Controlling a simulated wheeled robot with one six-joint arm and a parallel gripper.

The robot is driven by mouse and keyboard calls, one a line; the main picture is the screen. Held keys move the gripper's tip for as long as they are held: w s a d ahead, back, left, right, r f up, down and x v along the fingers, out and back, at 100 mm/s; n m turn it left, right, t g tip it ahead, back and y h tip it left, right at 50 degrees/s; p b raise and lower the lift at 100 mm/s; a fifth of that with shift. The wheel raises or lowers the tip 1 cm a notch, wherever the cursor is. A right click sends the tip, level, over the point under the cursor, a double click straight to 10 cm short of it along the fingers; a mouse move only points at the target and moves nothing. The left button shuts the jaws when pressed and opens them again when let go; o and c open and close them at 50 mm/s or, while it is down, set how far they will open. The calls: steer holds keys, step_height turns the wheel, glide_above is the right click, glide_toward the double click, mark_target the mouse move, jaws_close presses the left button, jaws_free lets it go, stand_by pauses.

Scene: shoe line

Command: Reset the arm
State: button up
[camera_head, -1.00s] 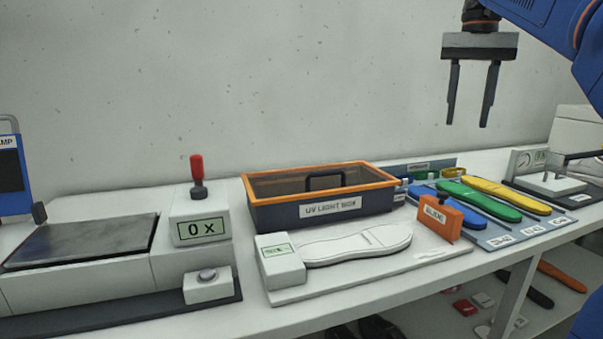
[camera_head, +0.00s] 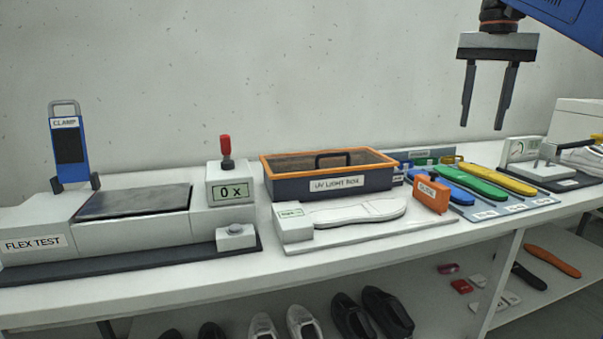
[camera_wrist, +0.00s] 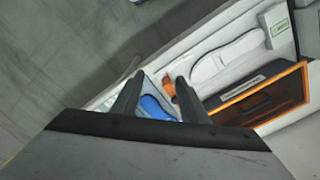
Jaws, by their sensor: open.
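My gripper (camera_head: 485,98) hangs at the upper right of the head view, pointing down. Its two dark fingers are apart with nothing between them, and it is well above the bench. In the wrist view my gripper (camera_wrist: 158,92) shows both fingers, with a blue insole (camera_wrist: 158,108) on the bench below and between them. My blue arm reaches in from the top right corner.
Below stand the UV light box (camera_head: 330,185), a white sole plate (camera_head: 355,212), an orange block (camera_head: 430,196) and coloured insoles (camera_head: 490,182). The flex tester (camera_head: 100,235) with a blue clamp (camera_head: 69,148) is at left. Shoes (camera_head: 372,315) sit underneath. Air around my gripper is clear.

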steer(key=s+a+f+n+t, duration=0.1)
steer(key=s+f, duration=0.5)
steer(key=f, duration=0.7)
steer(key=s+a+f+n+t, duration=0.2)
steer(key=s+f, duration=0.5)
steer(key=f, duration=0.6)
steer(key=s+a+f+n+t, duration=0.1)
steer(key=s+a+f+n, duration=0.1)
steer(key=s+f, duration=0.5)
step_height(320, 180, down, 6)
steer(key=shift+s+a+f+t, duration=0.1)
steer(key=shift+s+a+t, duration=0.2)
steer(key=shift+a, duration=0.5)
steer(key=shift+o, duration=0.3)
